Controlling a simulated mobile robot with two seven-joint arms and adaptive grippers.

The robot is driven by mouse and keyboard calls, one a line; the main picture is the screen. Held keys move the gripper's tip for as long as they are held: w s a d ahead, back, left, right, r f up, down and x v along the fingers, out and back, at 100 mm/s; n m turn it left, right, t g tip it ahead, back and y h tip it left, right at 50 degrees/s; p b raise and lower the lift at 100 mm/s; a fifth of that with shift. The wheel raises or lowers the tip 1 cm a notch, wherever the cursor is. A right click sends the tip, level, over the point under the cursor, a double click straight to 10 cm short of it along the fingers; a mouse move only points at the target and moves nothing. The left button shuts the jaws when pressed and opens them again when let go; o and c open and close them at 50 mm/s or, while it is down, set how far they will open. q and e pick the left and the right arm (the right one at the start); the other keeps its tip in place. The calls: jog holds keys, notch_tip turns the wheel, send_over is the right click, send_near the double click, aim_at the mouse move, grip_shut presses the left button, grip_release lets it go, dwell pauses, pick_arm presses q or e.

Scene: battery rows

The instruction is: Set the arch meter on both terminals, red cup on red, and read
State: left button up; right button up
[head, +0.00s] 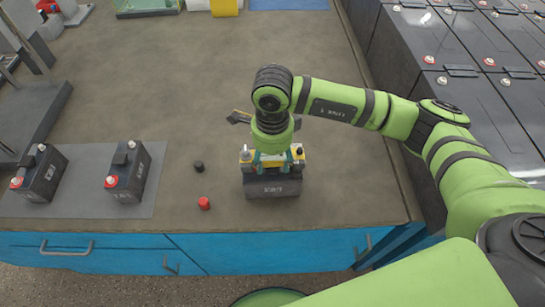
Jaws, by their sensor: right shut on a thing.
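The dark battery (272,187) stands near the front edge of the bench, right of two other batteries. The arch meter, with its yellow body (292,157), is at the battery's top. My right gripper (271,162) comes down from above and is shut on the meter. The meter's reading is not visible. My left gripper is out of view.
A red cap (204,203) and a black cap (198,167) lie left of the battery. Two dark batteries (128,172) (40,174) stand on a grey mat (85,204). Rows of large batteries (470,90) fill the right. The bench's middle (170,80) is clear.

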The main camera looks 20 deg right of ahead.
aim_at(273, 158)
jog(key=shift+f+b, duration=0.3)
jog(key=shift+f, duration=0.05)
jog(key=o, duration=1.5)
jog(key=shift+r, duration=0.1)
notch_tip(273, 158, up, 12)
jog(key=shift+f, duration=0.1)
jog(key=shift+s, duration=0.1)
